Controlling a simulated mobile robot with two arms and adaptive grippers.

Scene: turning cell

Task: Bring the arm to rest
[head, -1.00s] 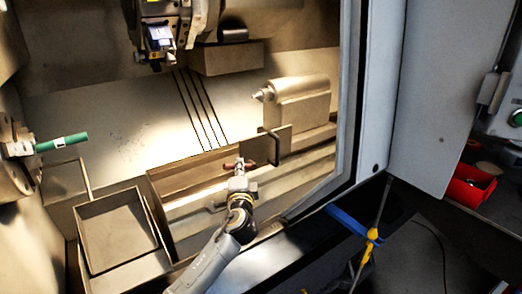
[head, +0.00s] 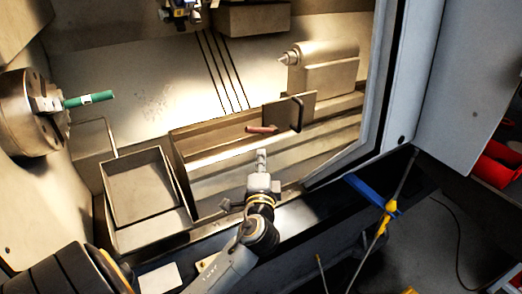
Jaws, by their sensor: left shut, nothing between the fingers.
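My left gripper (head: 262,158) is shut and empty. It is inside the front of the machine, pointing away from me, with its arm coming up from the bottom of the head view. A small reddish piece (head: 262,129) lies beyond the fingertips, by the long metal trough, with a visible gap between them. My right gripper is not in view.
A chuck (head: 30,112) with a green bar (head: 88,99) is at the left. A tailstock (head: 325,68) stands at the back right. An open metal bin (head: 140,190) is left of my arm. The door frame (head: 385,90) and red bin (head: 498,165) are at the right.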

